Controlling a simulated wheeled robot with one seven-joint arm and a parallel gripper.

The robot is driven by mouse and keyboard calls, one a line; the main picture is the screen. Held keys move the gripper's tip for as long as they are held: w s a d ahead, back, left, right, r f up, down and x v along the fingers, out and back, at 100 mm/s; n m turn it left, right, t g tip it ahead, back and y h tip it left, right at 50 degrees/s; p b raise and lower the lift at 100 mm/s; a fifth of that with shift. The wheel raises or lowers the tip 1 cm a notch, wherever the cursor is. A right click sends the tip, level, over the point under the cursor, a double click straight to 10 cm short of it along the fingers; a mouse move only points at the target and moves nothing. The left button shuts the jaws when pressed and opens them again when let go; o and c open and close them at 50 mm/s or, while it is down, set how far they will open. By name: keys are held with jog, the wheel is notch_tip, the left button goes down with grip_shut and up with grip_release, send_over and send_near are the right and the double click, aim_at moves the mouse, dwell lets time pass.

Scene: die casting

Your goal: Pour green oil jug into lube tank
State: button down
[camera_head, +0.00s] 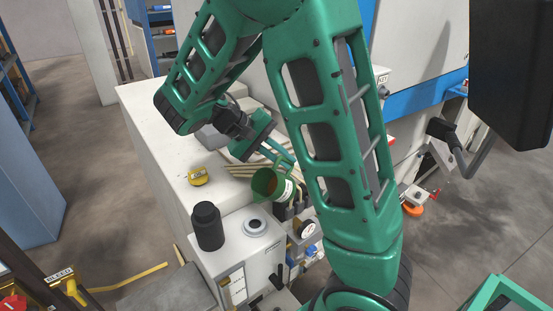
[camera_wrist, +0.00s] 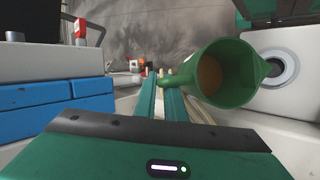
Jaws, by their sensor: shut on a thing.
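The green oil jug (camera_head: 265,184) is held tilted, with its open mouth showing brownish oil inside. In the wrist view the jug (camera_wrist: 232,80) is right of the finger tips, its spout pointing right toward a round filler opening. My gripper (camera_head: 283,160) is shut on the jug; the exact grip point is partly hidden. The white lube tank (camera_head: 232,236) stands below and left of the jug in the head view, with a round dark filler opening (camera_head: 255,226) on top. The opening also shows in the wrist view (camera_wrist: 276,67). The jug is apart from the opening. No oil stream is visible.
A black cylinder (camera_head: 208,227) stands on the tank top left of the opening. A yellow round item (camera_head: 198,176) lies on the white bench (camera_head: 160,125). Several rods lie behind the jug.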

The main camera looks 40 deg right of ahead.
aim_at(288, 173)
jog(key=shift+d+f+y, duration=0.35)
jog(key=shift+d+y, duration=0.4)
jog(key=shift+y, duration=0.15)
jog(key=shift+d+f+n+g+y, duration=0.15)
jog(key=shift+d+f+n+y, duration=0.1)
jog(key=shift+f+y, duration=0.25)
jog(key=shift+d+f+n+g+y, duration=0.15)
jog(key=shift+f+n+y, duration=0.15)
jog(key=shift+y, duration=0.4)
notch_tip(288, 173, down, 3)
jog(key=y, duration=0.2)
jog(key=shift+a+r+y, duration=0.15)
jog(key=shift+r+y, duration=0.05)
jog(key=shift+y, duration=0.2)
jog(key=shift+a+f+n+g+y, duration=0.2)
jog(key=shift+f+n+y, duration=0.05)
jog(key=shift+f+y, duration=0.2)
jog(key=shift+a+f+n+g+y, duration=0.15)
jog(key=shift+f+n+g+y, duration=0.05)
jog(key=shift+f+y, duration=0.25)
jog(key=shift+r, duration=1.5)
